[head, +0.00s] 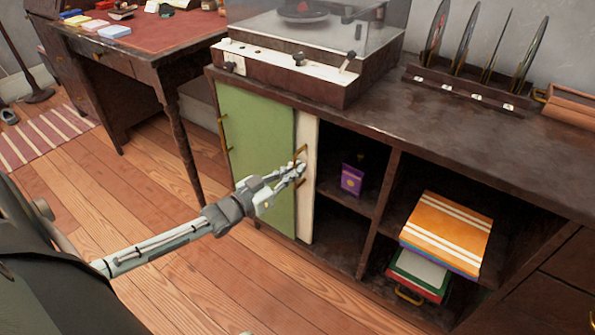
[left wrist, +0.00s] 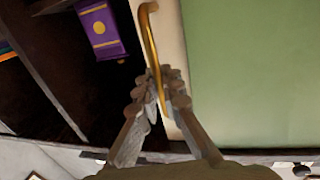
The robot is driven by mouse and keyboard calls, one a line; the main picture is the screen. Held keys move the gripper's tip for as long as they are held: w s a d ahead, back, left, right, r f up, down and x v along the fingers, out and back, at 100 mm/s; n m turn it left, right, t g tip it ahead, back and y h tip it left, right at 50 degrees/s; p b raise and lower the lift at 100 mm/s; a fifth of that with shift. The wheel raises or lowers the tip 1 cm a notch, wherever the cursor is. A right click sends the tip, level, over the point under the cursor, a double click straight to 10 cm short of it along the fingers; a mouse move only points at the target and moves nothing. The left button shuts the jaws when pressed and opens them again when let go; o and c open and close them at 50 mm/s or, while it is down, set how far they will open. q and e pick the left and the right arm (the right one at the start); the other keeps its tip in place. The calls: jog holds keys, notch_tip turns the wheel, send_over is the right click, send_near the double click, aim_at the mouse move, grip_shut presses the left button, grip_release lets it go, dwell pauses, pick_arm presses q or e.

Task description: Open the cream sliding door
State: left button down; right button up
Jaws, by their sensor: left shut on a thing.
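The cream sliding door (head: 310,215) shows in the head view as a narrow upright strip beside the green door (head: 258,130), which covers the rest of it. A brass handle (head: 301,150) stands on the cream strip. My left gripper (head: 300,171) is shut on this handle. In the left wrist view the fingers (left wrist: 160,84) close around the lower part of the brass handle (left wrist: 149,30), with the cream door (left wrist: 173,40) behind and the green door (left wrist: 250,70) to the right. My right gripper is not in view.
Right of the cream strip the cabinet stands open, with a purple box (head: 352,179) on a shelf and an orange striped box (head: 447,232) farther right. A record player (head: 290,70) and a record rack (head: 465,92) stand on top. A desk (head: 160,45) is at the left.

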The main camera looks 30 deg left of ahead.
pick_arm(q)
jog(key=c, duration=1.7)
grip_release()
jog(key=v, duration=1.2)
